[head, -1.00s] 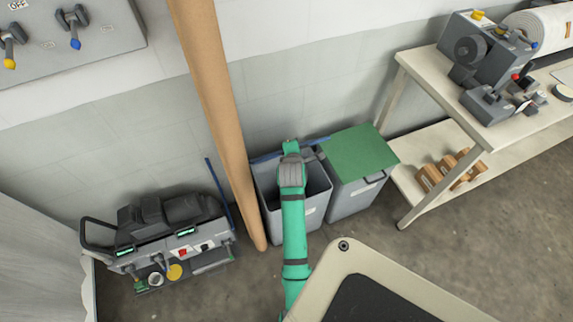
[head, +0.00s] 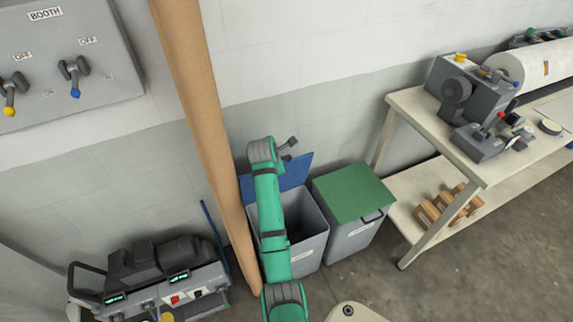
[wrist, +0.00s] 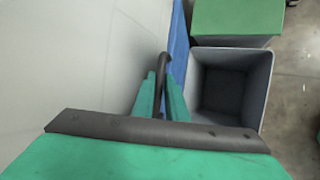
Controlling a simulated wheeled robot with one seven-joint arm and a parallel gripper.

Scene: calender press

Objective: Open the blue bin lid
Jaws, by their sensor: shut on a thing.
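The blue lid (head: 292,172) stands swung up at the back of its grey bin (head: 312,240), by the wall, with the bin mouth uncovered. In the wrist view the lid (wrist: 179,45) shows nearly edge-on, and the bin's empty inside is visible. My gripper (wrist: 161,84) has its two green fingers shut on the lid's dark curved handle (wrist: 162,62). In the head view my green arm crosses in front of the bin and hides part of the lid; the fingers cannot be made out there.
A grey bin with a closed green lid (head: 352,192) stands just right. A brown pole (head: 200,120) leans close on the left, with a grey machine (head: 150,270) beyond it. A workbench (head: 410,105) is on the right. The wall is close behind the lid.

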